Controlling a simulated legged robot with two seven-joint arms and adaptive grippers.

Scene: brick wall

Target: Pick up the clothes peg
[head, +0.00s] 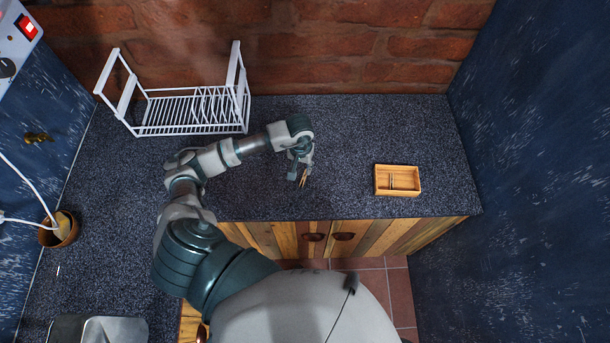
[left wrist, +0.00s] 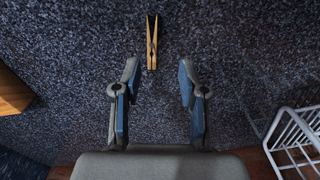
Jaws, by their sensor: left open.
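The clothes peg (head: 304,179) is small and wooden and lies on the dark speckled counter. In the left wrist view the peg (left wrist: 152,43) points away from me, ahead of the fingertips and roughly midway between them. My left gripper (head: 298,174) is close beside the peg in the head view. In the left wrist view my left gripper (left wrist: 158,72) has its two fingers wide apart with nothing between them but counter. My right gripper is not in view.
A wooden box (head: 412,192) with compartments stands to the right on the counter (head: 345,130). A white dish rack (head: 190,131) is at the back left. A pot (head: 68,238) stands at the far left. The counter's front edge is close to the peg.

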